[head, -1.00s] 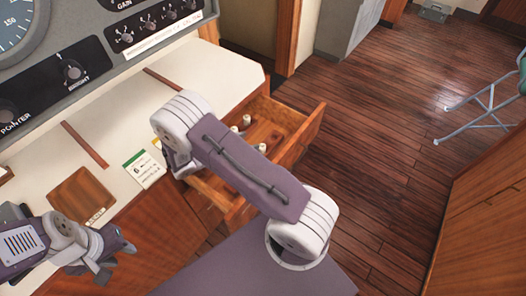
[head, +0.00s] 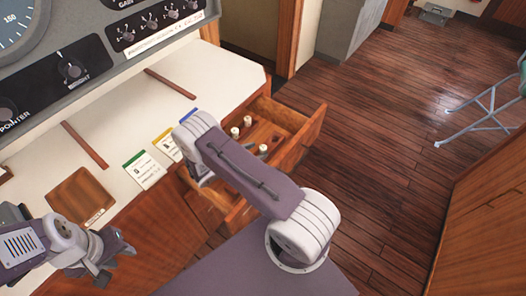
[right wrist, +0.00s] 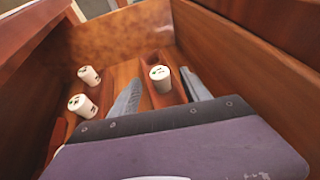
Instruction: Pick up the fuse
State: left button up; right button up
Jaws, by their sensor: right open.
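Several white cylindrical fuses stand in an open wooden drawer (head: 312,125). In the head view, three show: the back fuse (head: 248,121), the left fuse (head: 235,132) and the front fuse (head: 262,149). In the right wrist view, two fuses, (right wrist: 89,75) and (right wrist: 81,105), stand at the left, and one fuse (right wrist: 160,78) stands in line with the gap between my right gripper's fingers (right wrist: 160,82). That gripper is open and inside the drawer; contact cannot be told. My arm hides it in the head view. My left gripper (head: 112,258) is at the lower left, away from the drawer; its jaw state is unclear.
Drawer walls (right wrist: 270,70) rise close around my right gripper. A white counter (head: 120,110) with green, yellow and blue cards (head: 146,168) and a wooden plate (head: 82,194) lies left of the drawer. An instrument console (head: 110,50) stands behind. Open floor (head: 390,150) lies right.

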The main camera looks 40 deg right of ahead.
aim_at(263, 152)
jog(key=x, duration=0.2)
jog(key=shift+d+f, duration=0.2)
jog(key=shift+d, duration=0.2)
grip_shut()
